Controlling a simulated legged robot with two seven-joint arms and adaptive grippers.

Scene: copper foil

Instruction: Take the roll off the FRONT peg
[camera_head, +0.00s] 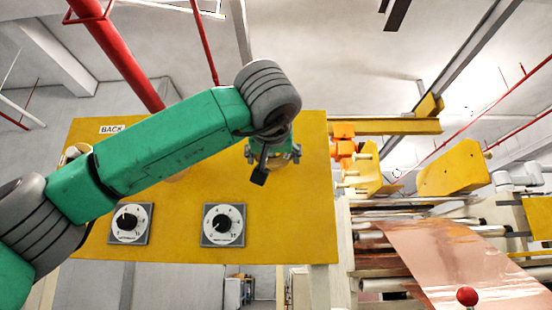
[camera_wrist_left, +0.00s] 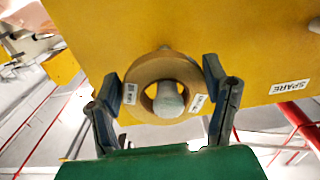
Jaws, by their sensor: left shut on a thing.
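My left gripper (camera_head: 273,160) is at the right part of the yellow panel (camera_head: 300,200). In the left wrist view its two fingers (camera_wrist_left: 166,100) are shut on a tan roll (camera_wrist_left: 150,72) with white labels, one finger on each side. The grey rounded end of a peg (camera_wrist_left: 169,101) shows inside the roll's hole, so the roll is still around the peg. The roll is mostly hidden by the gripper in the head view. No FRONT label is readable. My right gripper is not in view.
A BACK label (camera_head: 112,129) is at the panel's upper left, with a pale round thing (camera_head: 75,154) below it, partly behind my arm. Two dials (camera_head: 130,223) (camera_head: 223,225) sit low on the panel. Copper foil (camera_head: 450,260) runs at right.

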